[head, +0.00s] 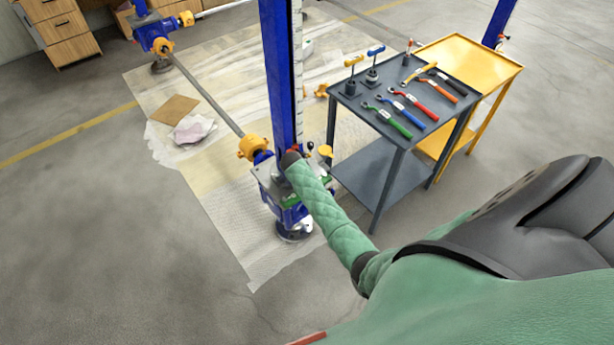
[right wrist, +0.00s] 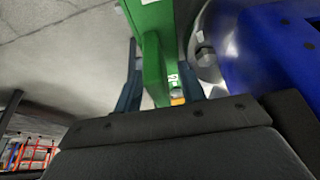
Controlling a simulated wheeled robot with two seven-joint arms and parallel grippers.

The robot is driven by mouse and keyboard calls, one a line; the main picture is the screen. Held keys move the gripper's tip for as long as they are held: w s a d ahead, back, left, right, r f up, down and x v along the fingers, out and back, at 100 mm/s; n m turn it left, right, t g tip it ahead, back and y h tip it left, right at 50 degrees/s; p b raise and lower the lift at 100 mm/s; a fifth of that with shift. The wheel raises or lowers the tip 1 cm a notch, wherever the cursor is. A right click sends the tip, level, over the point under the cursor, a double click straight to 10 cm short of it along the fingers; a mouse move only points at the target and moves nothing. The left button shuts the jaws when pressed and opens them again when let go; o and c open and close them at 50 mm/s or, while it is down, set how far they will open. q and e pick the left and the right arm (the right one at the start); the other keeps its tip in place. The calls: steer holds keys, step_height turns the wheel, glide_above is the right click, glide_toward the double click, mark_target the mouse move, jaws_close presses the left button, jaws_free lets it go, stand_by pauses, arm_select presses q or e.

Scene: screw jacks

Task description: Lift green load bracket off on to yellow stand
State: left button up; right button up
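The green load bracket (right wrist: 153,70) fills the upper middle of the right wrist view, beside the blue jack body (right wrist: 270,45). My right gripper (right wrist: 160,84) has its two dark blue fingers on either side of the bracket's narrow part, with visible gaps, so it looks open around it. In the head view a green part of the bracket (head: 290,201) shows low on the near jack, partly hidden by my right arm, which also hides most of the gripper. The yellow stand (head: 487,58) is a table-like stand at the upper right, its top bare. My left gripper is out of view.
A dark grey tool cart (head: 385,135) with several wrenches on top stands between the near jack and the yellow stand. A tall blue post (head: 279,75) rises behind the jack. A grey shaft (head: 205,93) runs to another jack (head: 155,35).

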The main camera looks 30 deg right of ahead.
jaws_close()
steer(key=shift+w+d+r, duration=0.1)
steer(key=shift+r, duration=0.1)
stand_by(0.3)
